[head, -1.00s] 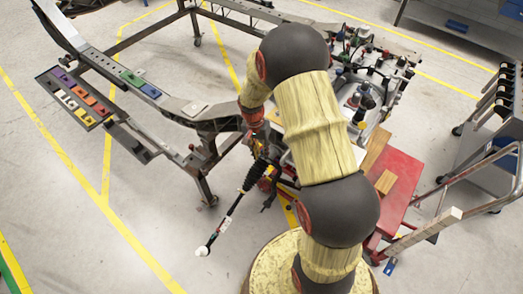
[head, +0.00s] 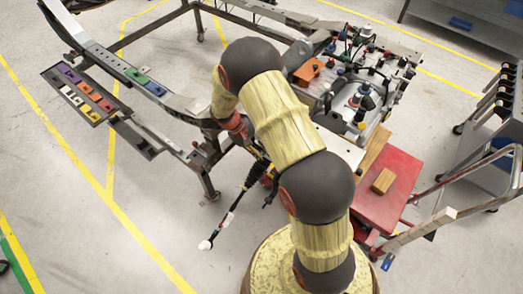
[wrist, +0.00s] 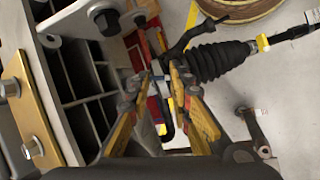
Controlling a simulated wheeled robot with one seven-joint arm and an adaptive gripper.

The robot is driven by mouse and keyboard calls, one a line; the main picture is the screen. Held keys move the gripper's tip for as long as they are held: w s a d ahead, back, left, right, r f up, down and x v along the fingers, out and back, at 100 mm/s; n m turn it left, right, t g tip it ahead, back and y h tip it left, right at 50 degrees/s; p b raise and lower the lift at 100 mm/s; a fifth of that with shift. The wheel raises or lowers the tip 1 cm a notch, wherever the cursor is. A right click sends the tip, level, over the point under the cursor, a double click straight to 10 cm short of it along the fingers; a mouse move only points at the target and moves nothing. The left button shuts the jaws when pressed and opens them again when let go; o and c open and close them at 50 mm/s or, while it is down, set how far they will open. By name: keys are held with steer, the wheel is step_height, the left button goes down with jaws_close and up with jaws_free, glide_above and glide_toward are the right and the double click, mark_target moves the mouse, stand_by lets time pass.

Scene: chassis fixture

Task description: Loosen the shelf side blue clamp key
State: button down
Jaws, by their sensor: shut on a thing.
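In the wrist view my gripper (wrist: 172,82) has its yellow and red fingers closed in around a small blue piece (wrist: 167,79), which seems to be the blue clamp key. The fingertips hide most of it, so its angle and its mount cannot be told. The black ribbed boot and rod (wrist: 215,62) lie just right of the fingertips. In the head view my own arm covers the gripper and the key.
The grey ribbed frame part (wrist: 78,85) stands close on the left in the wrist view. In the head view the chassis rail (head: 112,62) runs at the left, the clamp fixture (head: 365,85) stands behind my arm, and a red table (head: 400,180) is at the right. Floor is open at lower left.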

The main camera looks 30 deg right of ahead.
steer(key=n, duration=0.1)
steer(key=n+h, duration=0.1)
steer(key=n, duration=0.1)
steer(key=n+h, duration=0.1)
steer(key=shift+a+n, duration=0.25)
steer(key=shift+n, duration=0.05)
steer(key=n+t+h, duration=0.1)
steer(key=n, duration=0.1)
steer(key=n+h, duration=0.1)
steer(key=n, duration=0.2)
steer(key=shift+s+a+f+n+t+p, duration=0.15)
steer(key=shift+n+t+p, duration=0.15)
steer(key=shift+t, duration=0.1)
steer(key=n, duration=0.2)
steer(key=n+t, duration=0.1)
steer(key=n, duration=0.1)
steer(key=n+t+h, duration=0.1)
steer(key=shift+s+f+n, duration=0.1)
steer(key=shift+s+n, duration=0.15)
steer(key=shift+n, duration=0.15)
steer(key=shift+s+n+t+b, duration=0.15)
steer(key=shift+n+t, duration=0.45)
steer(key=shift+n, duration=0.6)
steer(key=shift+n+t+b, duration=0.15)
steer(key=shift+n+t, duration=0.45)
steer(key=shift+n, duration=0.6)
steer(key=c, duration=1.7)
jaws_free()
steer(key=shift+o, duration=0.4)
